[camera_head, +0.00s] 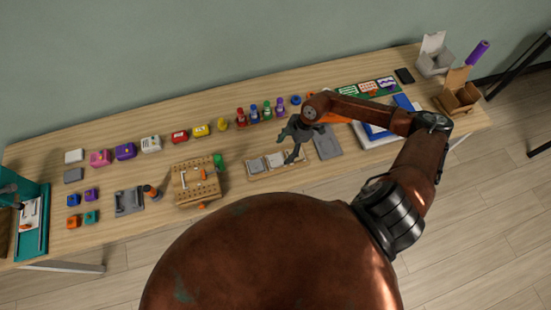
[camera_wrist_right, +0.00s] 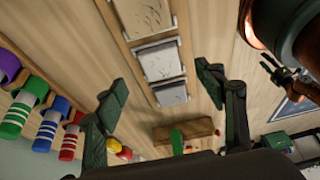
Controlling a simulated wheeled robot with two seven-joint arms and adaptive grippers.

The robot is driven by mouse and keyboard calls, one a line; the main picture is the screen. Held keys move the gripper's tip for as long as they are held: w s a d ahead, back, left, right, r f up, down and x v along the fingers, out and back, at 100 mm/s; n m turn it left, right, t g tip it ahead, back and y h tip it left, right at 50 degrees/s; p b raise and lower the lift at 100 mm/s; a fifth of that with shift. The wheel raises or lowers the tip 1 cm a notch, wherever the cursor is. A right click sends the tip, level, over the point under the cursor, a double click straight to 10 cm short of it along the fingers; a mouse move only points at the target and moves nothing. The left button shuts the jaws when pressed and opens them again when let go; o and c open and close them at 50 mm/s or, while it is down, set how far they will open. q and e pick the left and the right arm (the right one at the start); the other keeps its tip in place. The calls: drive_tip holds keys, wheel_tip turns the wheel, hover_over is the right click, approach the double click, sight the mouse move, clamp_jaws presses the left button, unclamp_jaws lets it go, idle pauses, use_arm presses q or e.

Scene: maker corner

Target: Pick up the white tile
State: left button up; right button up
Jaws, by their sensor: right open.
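Several pale tiles lie in a row in a shallow wooden tray (camera_head: 283,172). Which one is the white tile is hard to tell. My right gripper (camera_head: 287,146) is open above the tray and partly covers the tiles in the head view. In the right wrist view its two fingers (camera_wrist_right: 165,84) stand apart on either side of the row, holding nothing. My left gripper is not in view.
Behind the tray stand several coloured bottles (camera_head: 254,113). To its left are a wooden peg block (camera_head: 184,192) and a green object (camera_head: 218,161); to its right, a grey plate (camera_head: 327,146). Bare tabletop (camera_head: 235,158) lies between block and tray.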

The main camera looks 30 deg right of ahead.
sight(276, 159)
drive_tip(key=x, duration=0.6)
drive_tip(key=shift+a, duration=0.3)
drive_tip(key=shift+r, duration=0.1)
drive_tip(key=shift+c, duration=0.2)
drive_tip(key=c, duration=1.2)
drive_tip(key=shift+r, duration=0.1)
